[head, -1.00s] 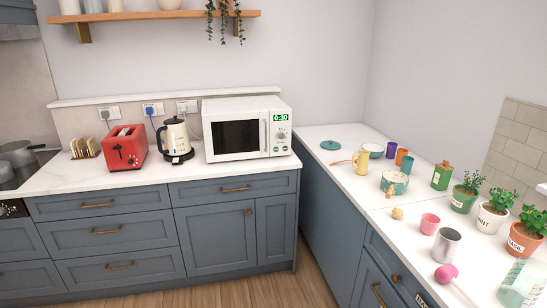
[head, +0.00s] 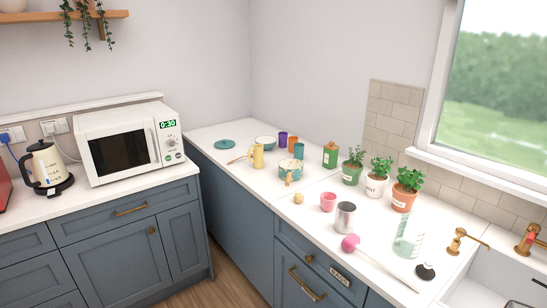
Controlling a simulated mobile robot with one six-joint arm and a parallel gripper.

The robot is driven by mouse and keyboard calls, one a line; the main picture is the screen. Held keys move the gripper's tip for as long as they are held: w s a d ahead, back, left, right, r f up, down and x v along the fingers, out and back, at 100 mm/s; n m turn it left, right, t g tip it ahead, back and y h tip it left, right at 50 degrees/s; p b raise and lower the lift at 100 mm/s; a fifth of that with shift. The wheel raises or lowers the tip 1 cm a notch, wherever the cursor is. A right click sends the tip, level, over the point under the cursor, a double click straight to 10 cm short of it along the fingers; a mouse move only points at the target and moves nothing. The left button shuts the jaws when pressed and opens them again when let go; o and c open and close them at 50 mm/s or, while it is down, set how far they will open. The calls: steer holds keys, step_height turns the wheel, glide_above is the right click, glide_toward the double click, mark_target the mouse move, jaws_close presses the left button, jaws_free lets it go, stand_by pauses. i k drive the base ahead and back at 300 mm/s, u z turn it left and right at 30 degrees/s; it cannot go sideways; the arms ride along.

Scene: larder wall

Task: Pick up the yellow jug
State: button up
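My gripper is not in view.
A teal lid (head: 225,144) lies left of the jug. Purple, orange and teal cups (head: 299,150) stand behind. A green bottle (head: 330,155), potted herbs (head: 376,177), a metal cup (head: 346,217) and a pink cup (head: 328,201) are to the right. The microwave (head: 125,145) is left.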

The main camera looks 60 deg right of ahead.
mark_target(258, 162)
steer(key=u, duration=0.85)
steer(key=k, duration=0.1)
steer(key=z, duration=2.55)
steer(key=k, duration=0.95)
steer(key=u, duration=0.1)
steer(key=i, duration=0.65)
